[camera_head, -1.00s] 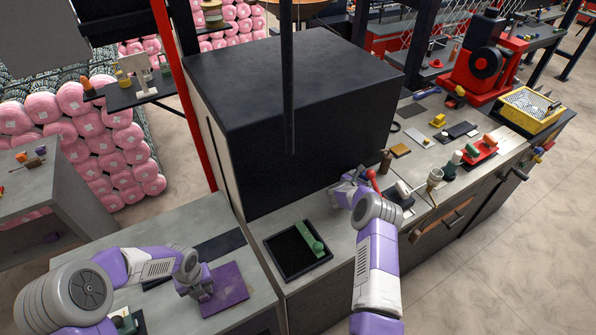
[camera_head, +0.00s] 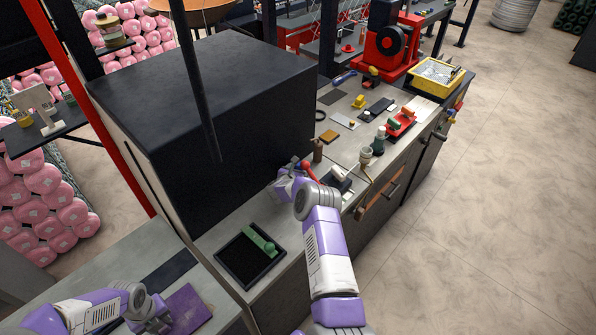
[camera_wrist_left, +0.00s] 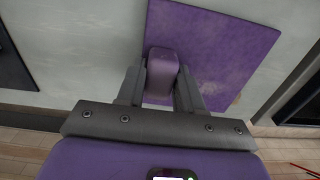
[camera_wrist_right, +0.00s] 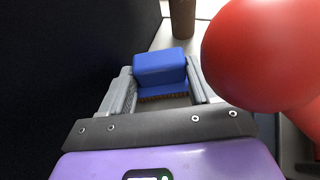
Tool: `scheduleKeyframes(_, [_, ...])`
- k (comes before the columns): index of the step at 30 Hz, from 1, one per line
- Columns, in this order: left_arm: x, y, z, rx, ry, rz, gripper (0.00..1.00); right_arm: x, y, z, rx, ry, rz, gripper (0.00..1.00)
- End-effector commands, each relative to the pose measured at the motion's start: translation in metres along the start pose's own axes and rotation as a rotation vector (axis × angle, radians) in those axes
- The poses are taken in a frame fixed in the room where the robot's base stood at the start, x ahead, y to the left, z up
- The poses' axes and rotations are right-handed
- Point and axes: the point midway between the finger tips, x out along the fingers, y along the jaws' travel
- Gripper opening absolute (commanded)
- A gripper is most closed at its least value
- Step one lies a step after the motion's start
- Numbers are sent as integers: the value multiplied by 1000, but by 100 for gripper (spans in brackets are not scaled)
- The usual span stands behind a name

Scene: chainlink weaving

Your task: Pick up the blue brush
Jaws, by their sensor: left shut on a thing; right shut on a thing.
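The blue brush (camera_wrist_right: 160,68), a blue block with a brown bristle edge, is between the fingers of my right gripper (camera_wrist_right: 162,92). The right gripper is shut on it, and it is hard to tell whether the brush touches the counter. In the head view my right gripper (camera_head: 288,180) is beside the dark box, and the brush is not clearly seen there. My left gripper (camera_wrist_left: 160,85) is shut on a purple block-shaped handle (camera_wrist_left: 162,68) on a flat purple sheet (camera_wrist_left: 225,45). In the head view the left gripper (camera_head: 155,315) is at the sheet's left.
A red rounded object (camera_wrist_right: 255,55) is close on the right of my right gripper. A large black box (camera_head: 220,90) stands left of it. A black tray (camera_head: 240,265) holds a green tool (camera_head: 260,240). Several small tools lie along the counter behind, towards a yellow bin (camera_head: 425,75).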

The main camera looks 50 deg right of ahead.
Motion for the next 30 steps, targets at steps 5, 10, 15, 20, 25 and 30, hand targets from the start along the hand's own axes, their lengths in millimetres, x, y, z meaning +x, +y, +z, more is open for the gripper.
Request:
scheduleKeyframes(5, [0, 0, 0, 0, 0, 0, 5, -17, 1, -3, -2, 2, 1, 26])
scheduleKeyframes(10, [0, 0, 0, 0, 0, 0, 5, -48, 1, -15, -4, 2, 3, 26])
scheduleKeyframes(15, [0, 0, 0, 0, 0, 0, 5, -84, 1, -30, -3, 2, 3, 26])
scheduleKeyframes(20, [0, 0, 0, 0, 0, 0, 5, -113, 1, -42, -2, 2, 3, 26])
scheduleKeyframes(25, [0, 0, 0, 0, 0, 0, 5, -131, 0, -22, 4, -7, 0, 26])
scheduleKeyframes(30, [0, 0, 0, 0, 0, 0, 5, -146, 0, 13, 4, -6, 2, 26])
